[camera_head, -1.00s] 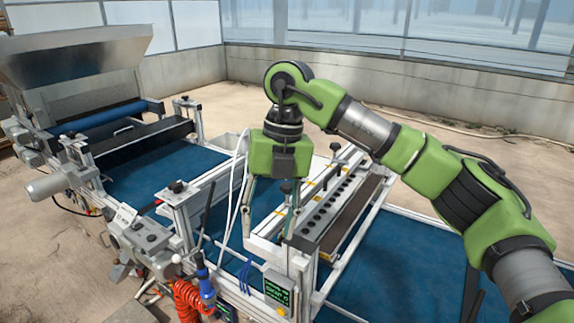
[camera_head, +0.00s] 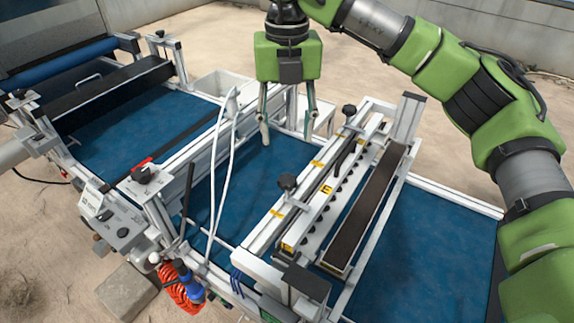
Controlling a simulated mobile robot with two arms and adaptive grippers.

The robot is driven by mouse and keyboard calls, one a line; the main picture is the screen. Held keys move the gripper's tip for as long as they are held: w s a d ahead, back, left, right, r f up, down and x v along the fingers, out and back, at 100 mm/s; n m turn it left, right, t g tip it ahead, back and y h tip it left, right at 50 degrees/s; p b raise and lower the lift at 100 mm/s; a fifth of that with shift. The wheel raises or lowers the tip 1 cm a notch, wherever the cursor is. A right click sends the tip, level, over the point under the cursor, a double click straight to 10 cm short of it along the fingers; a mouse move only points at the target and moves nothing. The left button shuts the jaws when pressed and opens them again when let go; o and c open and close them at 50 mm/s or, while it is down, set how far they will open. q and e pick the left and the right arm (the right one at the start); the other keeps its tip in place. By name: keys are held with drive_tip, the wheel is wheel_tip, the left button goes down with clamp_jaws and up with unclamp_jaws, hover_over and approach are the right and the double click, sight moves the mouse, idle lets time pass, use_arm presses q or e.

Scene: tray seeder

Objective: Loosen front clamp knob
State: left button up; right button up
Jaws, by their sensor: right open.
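A black clamp knob (camera_head: 287,182) stands upright on the near part of the white seeder bar (camera_head: 262,232). A second black knob (camera_head: 349,111) stands farther back along the same frame. My right gripper (camera_head: 287,138) points down over the blue belt, left of the bar. Its two thin fingers are spread apart with nothing between them. In the picture its fingertips lie above the nearer knob and left of the farther one, apart from both. I cannot tell its exact height. My left gripper is not in view.
White hoses (camera_head: 214,180) rise just left of my right gripper. A dark brush-like strip (camera_head: 365,205) lies right of the bar. The blue belt (camera_head: 435,215) is clear at the right.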

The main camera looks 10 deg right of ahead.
drive_tip(key=p, duration=0.2)
hover_over(288, 178)
wheel_tip(288, 178, down, 5)
drive_tip(key=shift+s+f, duration=0.1)
drive_tip(key=shift+s, duration=0.05)
wheel_tip(288, 178, down, 6)
drive_tip(key=p, duration=0.2)
drive_tip(key=shift+p, duration=0.35)
drive_tip(key=shift+f, duration=0.75)
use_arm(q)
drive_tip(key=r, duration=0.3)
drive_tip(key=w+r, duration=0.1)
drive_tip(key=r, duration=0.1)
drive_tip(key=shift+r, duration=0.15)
use_arm(e)
drive_tip(key=c, duration=1.1)
